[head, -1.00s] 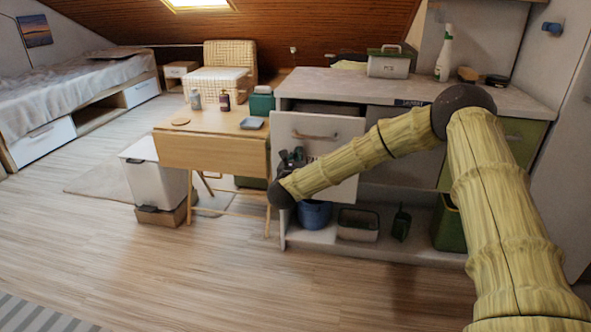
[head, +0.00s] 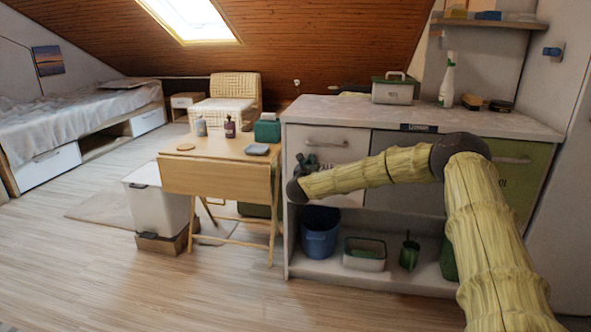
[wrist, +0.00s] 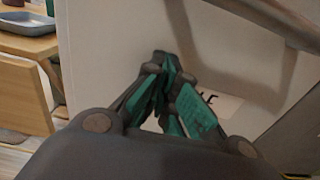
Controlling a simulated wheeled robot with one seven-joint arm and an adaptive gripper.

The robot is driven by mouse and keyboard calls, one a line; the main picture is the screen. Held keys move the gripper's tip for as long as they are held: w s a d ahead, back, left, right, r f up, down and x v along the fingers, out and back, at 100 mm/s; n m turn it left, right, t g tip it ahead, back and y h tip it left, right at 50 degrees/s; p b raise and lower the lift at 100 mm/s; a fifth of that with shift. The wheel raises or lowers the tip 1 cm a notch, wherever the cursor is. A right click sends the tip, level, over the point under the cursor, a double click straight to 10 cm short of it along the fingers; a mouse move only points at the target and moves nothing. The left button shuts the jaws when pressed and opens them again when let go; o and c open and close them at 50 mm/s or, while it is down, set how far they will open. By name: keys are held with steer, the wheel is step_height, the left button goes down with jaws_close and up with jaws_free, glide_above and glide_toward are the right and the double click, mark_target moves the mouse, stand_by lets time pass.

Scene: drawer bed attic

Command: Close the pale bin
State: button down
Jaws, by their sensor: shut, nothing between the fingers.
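The pale bin (head: 345,142) is the light front with a bar handle at the left end of the cabinet. It looks flush with the cabinet face in the head view, though my arm covers its lower part. In the wrist view the pale front (wrist: 110,50) fills most of the picture, with its handle (wrist: 270,20) at upper right and a partly hidden label behind the fingers. My gripper (head: 308,163) is shut and empty, its teal-padded fingertips (wrist: 165,65) against or very near this front; contact cannot be told.
A folding wooden table (head: 215,178) with small items stands close left of the cabinet. A blue bucket (head: 320,235) and tubs sit on the cabinet's low shelf. A green front (head: 518,185) is at right. The floor in front is clear.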

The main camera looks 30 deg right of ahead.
steer(key=shift+w+d+r, duration=0.15)
steer(key=shift+d+r, duration=0.05)
steer(key=shift+r, duration=0.2)
steer(key=p+v, duration=0.1)
steer(key=v, duration=1.3)
steer(key=shift+f, duration=0.45)
